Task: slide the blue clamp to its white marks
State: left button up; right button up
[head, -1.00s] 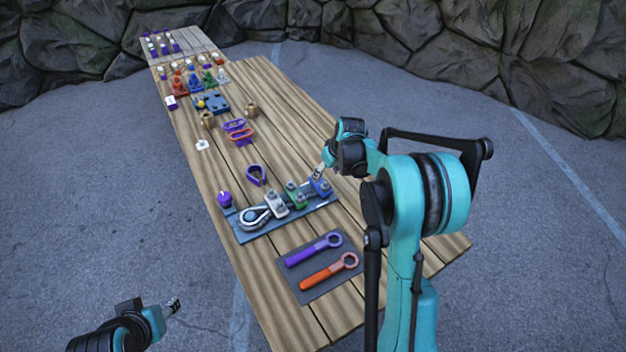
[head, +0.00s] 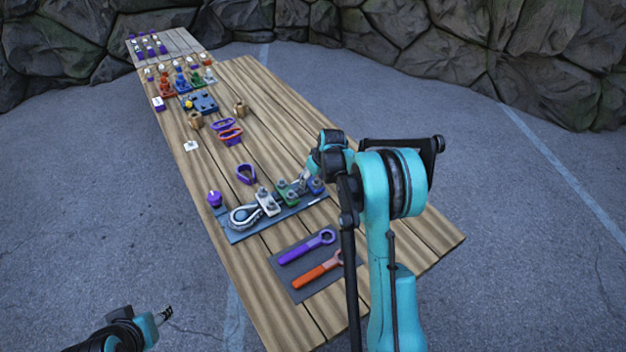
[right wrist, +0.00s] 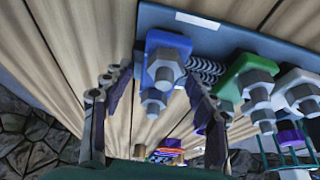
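The blue clamp (head: 317,186) sits at the right end of the grey-blue plate (head: 262,229), right of the green clamp (head: 289,191) and the light grey clamp (head: 267,201). In the right wrist view the blue clamp (right wrist: 166,42) carries grey hex nuts, and a threaded rod or spring runs between it and the green clamp (right wrist: 246,75). A white mark (right wrist: 200,20) lies on the plate beside it. My right gripper (right wrist: 157,78) is open, its fingers on either side of the blue clamp; contact is unclear. My left gripper (head: 165,314) is away from the table, lower left.
A purple wrench (head: 305,247) and an orange wrench (head: 318,270) lie on a dark mat in front of the plate. A purple ring (head: 246,174) and a purple knob (head: 214,199) are near the plate. Other parts stand farther back. Bare wood lies right of the plate.

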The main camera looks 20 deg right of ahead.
grip_shut()
jog(key=shift+s+a, duration=0.15)
jog(key=shift+a, duration=0.65)
jog(key=shift+s+a, duration=0.1)
jog(key=shift+a, duration=0.65)
jog(key=shift+o, duration=0.8)
grip_release()
jog(key=shift+a, duration=0.1)
